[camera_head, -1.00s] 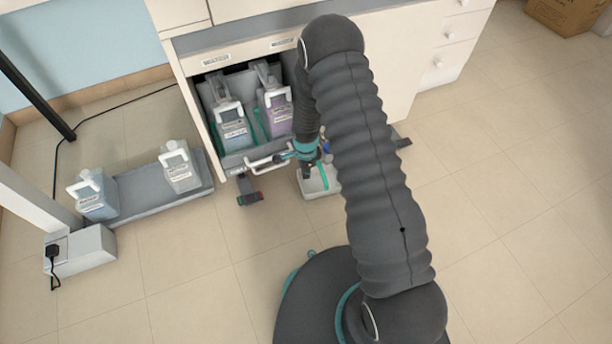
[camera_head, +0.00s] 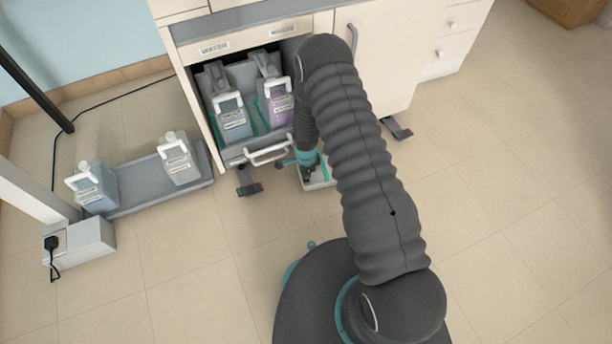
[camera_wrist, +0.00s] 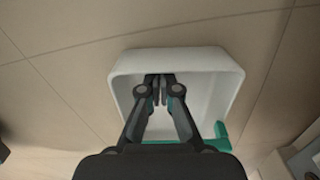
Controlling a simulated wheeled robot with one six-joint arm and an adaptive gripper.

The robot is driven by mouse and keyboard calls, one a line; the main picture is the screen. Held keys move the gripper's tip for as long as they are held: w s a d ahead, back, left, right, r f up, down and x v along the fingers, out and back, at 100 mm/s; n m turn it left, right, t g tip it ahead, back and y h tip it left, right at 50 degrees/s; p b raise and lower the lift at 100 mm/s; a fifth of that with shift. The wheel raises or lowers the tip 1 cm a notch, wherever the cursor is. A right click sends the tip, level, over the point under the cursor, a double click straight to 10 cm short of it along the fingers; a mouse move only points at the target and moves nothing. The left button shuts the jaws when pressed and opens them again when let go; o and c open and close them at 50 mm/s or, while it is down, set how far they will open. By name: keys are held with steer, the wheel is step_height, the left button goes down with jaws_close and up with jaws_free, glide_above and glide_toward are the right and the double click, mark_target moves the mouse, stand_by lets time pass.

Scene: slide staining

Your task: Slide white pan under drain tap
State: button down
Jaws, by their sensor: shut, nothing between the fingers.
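The white pan (camera_head: 318,185) is on the floor in front of the cabinet, just right of the drawer handle and partly covered by my arm. In the wrist view the pan (camera_wrist: 205,62) is open-topped with a rounded rim. My gripper (camera_wrist: 160,88) is shut and empty, its fingertips over the inside of the pan near its far wall. I cannot tell whether the fingers touch the pan. A teal piece (camera_wrist: 222,132) shows at the pan's lower right corner in the wrist view. I cannot tell whether it is the drain tap.
An open drawer (camera_head: 245,153) with a white handle holds two bottles, one bluish (camera_head: 234,124) and one purple (camera_head: 280,108). Two jugs stand at the ends of a grey tray (camera_head: 140,185) on the left floor. Floor in front and right is clear.

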steer(key=shift+s+a+f+b, duration=0.15)
steer(key=shift+a+b, duration=0.35)
steer(key=shift+a, duration=0.6)
steer(key=shift+r, duration=0.2)
step_height(320, 180, up, 10)
steer(key=p, duration=0.5)
